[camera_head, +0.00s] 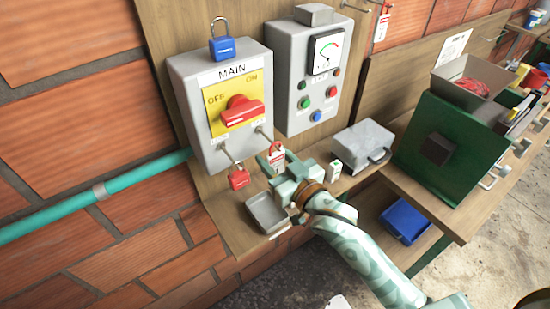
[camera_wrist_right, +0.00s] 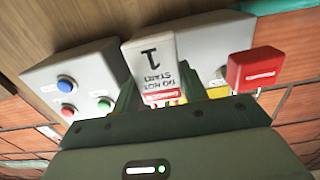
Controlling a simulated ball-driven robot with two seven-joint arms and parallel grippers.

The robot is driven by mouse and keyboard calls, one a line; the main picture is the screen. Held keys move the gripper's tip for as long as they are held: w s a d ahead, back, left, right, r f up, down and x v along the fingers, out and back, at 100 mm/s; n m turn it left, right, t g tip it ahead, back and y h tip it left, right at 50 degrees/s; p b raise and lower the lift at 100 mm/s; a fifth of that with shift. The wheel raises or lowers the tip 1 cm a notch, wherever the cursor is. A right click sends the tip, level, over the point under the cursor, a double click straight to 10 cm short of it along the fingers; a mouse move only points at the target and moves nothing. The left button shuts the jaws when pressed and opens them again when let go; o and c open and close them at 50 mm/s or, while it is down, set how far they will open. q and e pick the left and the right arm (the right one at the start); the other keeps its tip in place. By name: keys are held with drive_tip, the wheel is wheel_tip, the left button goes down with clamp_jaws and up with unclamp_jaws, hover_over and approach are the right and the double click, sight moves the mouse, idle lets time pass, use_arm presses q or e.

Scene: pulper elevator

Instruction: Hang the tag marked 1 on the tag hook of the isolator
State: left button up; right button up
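The tag marked 1 (camera_wrist_right: 150,58) is white with a red band and the words "DO NOT START"; its red end (camera_head: 276,149) shows in the head view. My right gripper (camera_head: 279,166) is shut on it, with a finger on each side in the wrist view (camera_wrist_right: 156,92). The isolator (camera_head: 194,113) is the grey box marked MAIN with a red switch. Its tag hook (camera_head: 264,134) is the right-hand metal peg, and the tag's red end is right by the tip. I cannot tell whether they touch. My left gripper is out of view.
A red padlock (camera_head: 239,178) hangs from the isolator's left peg, close beside my right gripper. A blue padlock (camera_head: 222,46) stands on the isolator. A grey tray (camera_head: 267,213) lies on the shelf below. A control box (camera_head: 290,80) is to the right.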

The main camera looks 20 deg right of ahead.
drive_tip(key=o, duration=0.4)
drive_tip(key=b+v, duration=0.1)
drive_tip(key=v, duration=1.5)
drive_tip(key=shift+s+b, duration=0.2)
drive_tip(key=shift+b, duration=0.15)
